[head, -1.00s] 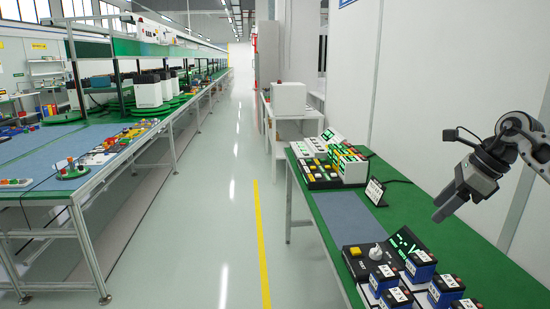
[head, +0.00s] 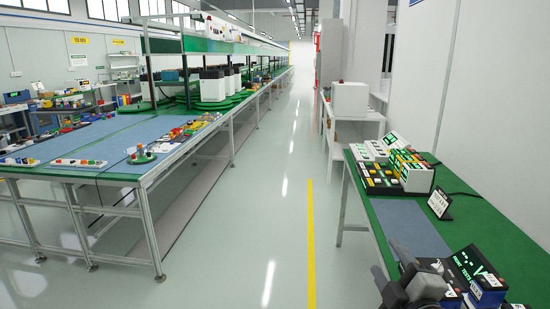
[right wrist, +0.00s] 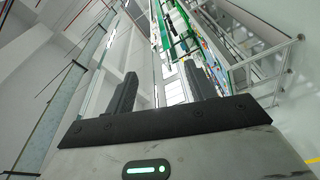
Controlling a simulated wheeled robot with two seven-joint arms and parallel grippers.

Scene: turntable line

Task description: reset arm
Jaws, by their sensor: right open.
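My right gripper (head: 403,262) is at the lower right of the head view, over the near part of the green-topped table. It hides part of the devices there. In the right wrist view, the two dark fingers of the gripper (right wrist: 162,88) stand apart with nothing between them. My left gripper is in neither view.
The green table (head: 505,229) on the right carries button panels (head: 380,178), a small sign (head: 439,203), a lit tester (head: 474,268) and blue boxes (head: 488,290). A long workbench (head: 110,142) runs along the left. The aisle floor (head: 270,225) between them is clear.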

